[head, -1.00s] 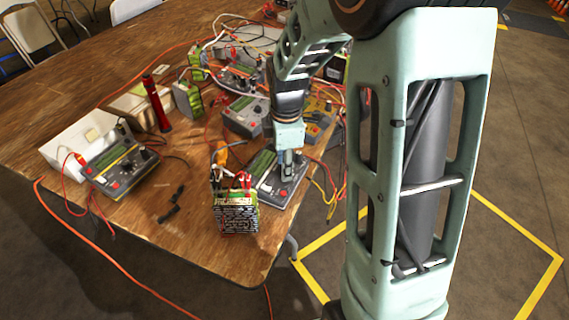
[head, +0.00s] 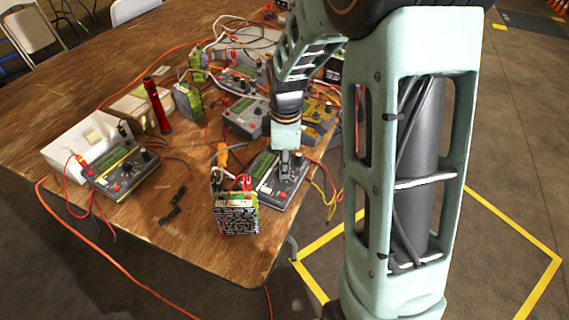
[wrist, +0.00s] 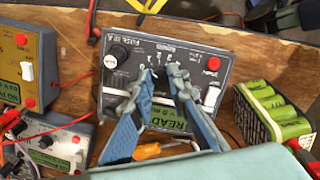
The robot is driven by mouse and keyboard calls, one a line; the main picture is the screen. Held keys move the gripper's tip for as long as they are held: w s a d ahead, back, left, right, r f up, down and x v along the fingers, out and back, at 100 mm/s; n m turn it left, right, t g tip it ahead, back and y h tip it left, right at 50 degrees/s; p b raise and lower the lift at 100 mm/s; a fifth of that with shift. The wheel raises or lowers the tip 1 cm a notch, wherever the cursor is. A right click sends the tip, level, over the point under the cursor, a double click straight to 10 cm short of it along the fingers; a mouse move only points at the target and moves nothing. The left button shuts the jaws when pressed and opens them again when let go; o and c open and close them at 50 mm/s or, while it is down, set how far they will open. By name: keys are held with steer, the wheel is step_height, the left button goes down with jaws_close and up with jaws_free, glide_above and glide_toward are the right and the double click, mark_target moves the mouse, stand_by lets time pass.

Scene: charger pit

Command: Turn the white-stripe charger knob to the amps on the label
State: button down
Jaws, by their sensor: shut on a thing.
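The charger under my gripper, a dark grey box, shows in the head view (head: 291,192) and in the wrist view (wrist: 200,58). A pale line edges its panel; I cannot clearly tell its stripe colour. It has a green display reading "READY", a red button, a black knob at upper left and a "FUSE 20 A" marking. My gripper (wrist: 162,76) points down at the dial in the panel's middle, its fingers closed around the dial knob, which they mostly hide. My gripper also shows in the head view (head: 285,172). I cannot read an amps label.
A green battery pack (head: 237,215) stands close in front of the charger. A yellow-striped charger (head: 122,168) sits at the left, with a red torch (head: 158,105) behind it. Other chargers and loose cables crowd the back. The table edge is near on the right.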

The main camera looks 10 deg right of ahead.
steer(key=m+g+p, duration=0.1)
steer(key=m+p, duration=0.1)
steer(key=m, duration=0.4)
steer(key=shift+w, duration=0.1)
steer(key=m+y+p, duration=0.1)
steer(key=m, duration=0.5)
steer(key=shift+d, duration=0.15)
steer(key=m+y+p, duration=0.1)
steer(key=m, duration=0.4)
steer(key=m+p, duration=0.1)
steer(key=m, duration=0.3)
steer(key=shift+d, duration=0.1)
steer(key=shift+m+y, duration=0.3)
steer(key=c, duration=1.8)
jaws_free()
steer(key=shift+c, duration=0.2)
